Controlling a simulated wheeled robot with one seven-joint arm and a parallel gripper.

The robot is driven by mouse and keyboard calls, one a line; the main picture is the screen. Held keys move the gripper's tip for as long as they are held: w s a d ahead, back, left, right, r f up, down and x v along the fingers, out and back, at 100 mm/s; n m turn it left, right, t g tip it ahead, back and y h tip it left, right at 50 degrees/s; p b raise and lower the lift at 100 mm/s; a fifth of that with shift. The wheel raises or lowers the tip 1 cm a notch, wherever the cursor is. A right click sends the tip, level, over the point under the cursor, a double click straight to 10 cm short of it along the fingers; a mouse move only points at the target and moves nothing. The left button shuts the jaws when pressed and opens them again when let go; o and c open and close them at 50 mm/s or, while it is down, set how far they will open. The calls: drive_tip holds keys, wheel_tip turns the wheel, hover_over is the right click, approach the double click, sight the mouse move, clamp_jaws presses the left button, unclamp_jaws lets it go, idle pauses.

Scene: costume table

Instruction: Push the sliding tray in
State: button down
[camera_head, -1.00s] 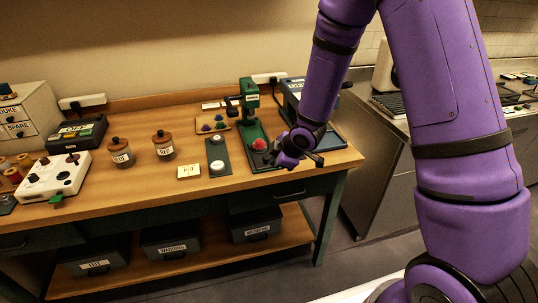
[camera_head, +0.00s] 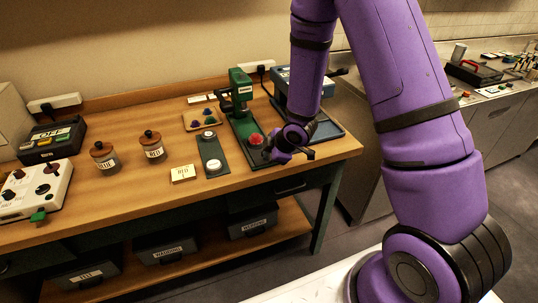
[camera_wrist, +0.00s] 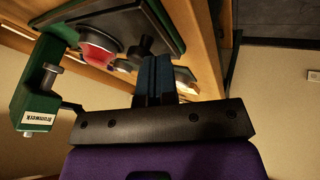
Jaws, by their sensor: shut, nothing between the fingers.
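A green press (camera_head: 241,92) stands at the back of the wooden bench, and it also shows in the wrist view (camera_wrist: 35,85). Its green base plate or tray (camera_head: 240,128) reaches toward the bench's front and bears a red dome (camera_head: 256,140). In the wrist view the tray (camera_wrist: 165,22) has the red dome (camera_wrist: 97,50) and a black knob (camera_wrist: 140,48) near its end. My gripper (camera_head: 268,153) is shut and empty, beside the tray's front end. Its fingers (camera_wrist: 155,78) show close to the knob in the wrist view; I cannot tell whether they touch it.
A blue machine (camera_head: 291,84) with a dark tray (camera_head: 328,129) stands just right of my gripper. Left are a dark panel with white discs (camera_head: 212,158), a card (camera_head: 183,173) and two jars (camera_head: 103,157). A bench drawer (camera_head: 290,188) lies below the front edge.

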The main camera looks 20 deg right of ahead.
drive_tip(key=w, duration=1.3)
drive_tip(key=shift+w, duration=0.35)
drive_tip(key=shift+w+r, duration=0.1)
drive_tip(key=shift+w, duration=0.2)
drive_tip(key=shift+r, duration=0.1)
